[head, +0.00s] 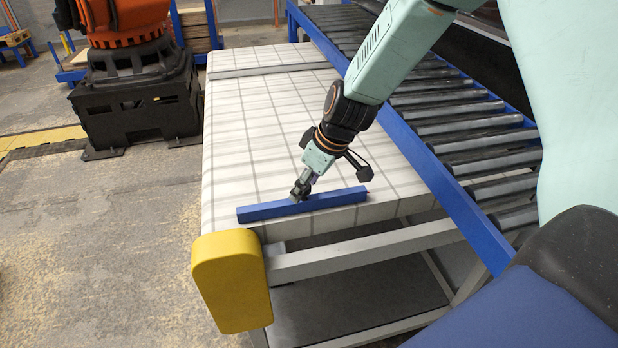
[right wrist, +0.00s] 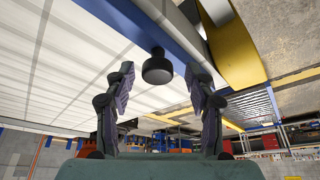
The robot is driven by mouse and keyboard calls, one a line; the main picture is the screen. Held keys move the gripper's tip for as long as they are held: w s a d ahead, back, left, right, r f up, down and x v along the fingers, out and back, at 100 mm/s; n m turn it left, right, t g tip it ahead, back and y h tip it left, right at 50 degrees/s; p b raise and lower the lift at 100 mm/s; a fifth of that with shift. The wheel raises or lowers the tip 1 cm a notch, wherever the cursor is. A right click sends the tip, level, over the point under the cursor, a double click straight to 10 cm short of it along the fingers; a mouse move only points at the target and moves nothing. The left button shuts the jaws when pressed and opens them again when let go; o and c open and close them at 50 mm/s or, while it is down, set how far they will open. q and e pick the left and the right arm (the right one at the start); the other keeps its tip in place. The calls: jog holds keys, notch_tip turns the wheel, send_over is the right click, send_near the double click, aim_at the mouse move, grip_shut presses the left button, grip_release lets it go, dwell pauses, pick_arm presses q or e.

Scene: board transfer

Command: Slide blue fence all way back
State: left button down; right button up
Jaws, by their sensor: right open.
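The blue fence (head: 262,211) is a long bar lying across the near end of the white gridded table (head: 265,130). It also shows in the right wrist view (right wrist: 176,38) as a blue strip along the table edge. A black round knob (right wrist: 157,70) stands by the fence in that view. My right gripper (head: 299,190) is right over the middle of the fence. In the right wrist view its two fingers (right wrist: 160,78) are apart, with the knob between them. I cannot tell whether they touch it. My left gripper is not in view.
A grey strip (head: 270,70) crosses the table's far part; the tabletop between it and the fence is clear. A roller conveyor (head: 455,125) with a blue rail runs along the right. A yellow rounded block (head: 232,282) sits at the near left corner. An orange machine (head: 125,20) stands beyond, left.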

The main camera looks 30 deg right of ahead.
jog(key=v, duration=1.2)
dwell(0.4)
